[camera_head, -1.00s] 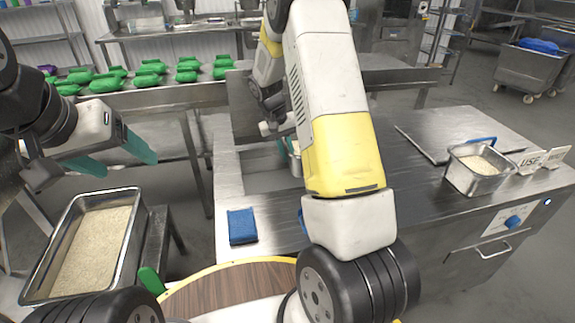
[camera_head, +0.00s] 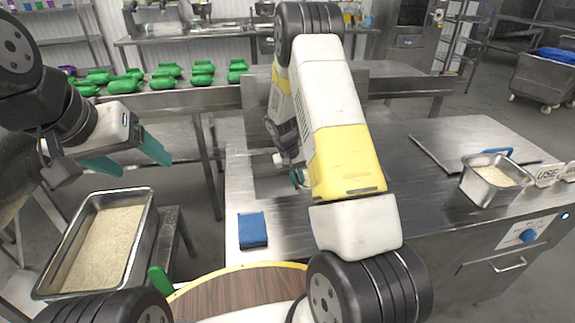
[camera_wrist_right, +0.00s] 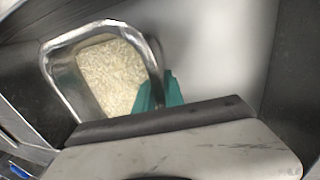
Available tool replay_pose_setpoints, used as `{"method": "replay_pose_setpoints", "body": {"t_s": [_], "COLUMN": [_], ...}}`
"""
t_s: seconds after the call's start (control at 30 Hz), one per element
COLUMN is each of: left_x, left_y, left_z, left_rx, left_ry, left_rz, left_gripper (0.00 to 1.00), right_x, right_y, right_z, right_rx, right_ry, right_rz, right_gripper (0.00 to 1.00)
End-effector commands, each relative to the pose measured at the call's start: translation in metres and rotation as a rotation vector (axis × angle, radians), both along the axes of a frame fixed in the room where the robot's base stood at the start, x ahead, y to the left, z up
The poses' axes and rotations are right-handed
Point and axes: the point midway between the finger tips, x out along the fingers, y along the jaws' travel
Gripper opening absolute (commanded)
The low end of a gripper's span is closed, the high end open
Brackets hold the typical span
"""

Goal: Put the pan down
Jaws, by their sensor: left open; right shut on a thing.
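A small metal pan of rice (camera_wrist_right: 57,62) shows in the right wrist view, with teal fingers at its right rim. My right gripper (camera_wrist_right: 160,92) is shut on that rim. In the head view my right arm hides nearly all of this pan; only a bit of teal finger (camera_head: 297,178) shows beside the arm, over the counter recess. I cannot tell whether the pan touches a surface. My left gripper (camera_head: 128,160) is open and empty, above the large rice tray (camera_head: 146,230) at the left.
Another rice pan (camera_head: 490,191) stands on the right of the metal counter (camera_head: 440,215), near white signs (camera_head: 549,174) and a flat metal lid (camera_head: 465,138). A blue sponge (camera_head: 252,229) lies at the counter's left edge. Green packages (camera_head: 162,83) lie behind.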

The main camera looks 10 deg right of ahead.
Motion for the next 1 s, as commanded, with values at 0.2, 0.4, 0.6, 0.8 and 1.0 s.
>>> {"method": "replay_pose_setpoints", "body": {"t_s": [0.2, 0.4, 0.6, 0.8, 1.0], "left_x": [0.0, 0.0, 0.0, 0.0, 0.0], "left_y": [0.0, 0.0, 0.0, 0.0, 0.0], "left_z": [0.0, 0.0, 0.0, 0.0, 0.0], "left_rx": [0.0, 0.0, 0.0, 0.0, 0.0], "left_ry": [0.0, 0.0, 0.0, 0.0, 0.0], "left_rz": [0.0, 0.0, 0.0, 0.0, 0.0], "left_gripper": [0.72, 0.72, 0.72, 0.72, 0.72], "right_x": [-0.001, -0.001, 0.0, 0.001, 0.001], "right_y": [0.001, 0.001, 0.002, 0.011, 0.022], "right_z": [-0.001, -0.001, 0.006, 0.041, 0.082], "right_rx": [0.001, 0.001, 0.001, 0.002, 0.002], "right_ry": [0.002, 0.002, 0.001, -0.003, -0.002], "right_rz": [-0.001, 0.0, 0.0, 0.0, 0.001], "right_gripper": [0.35, 0.35, 0.35, 0.35, 0.35]}}
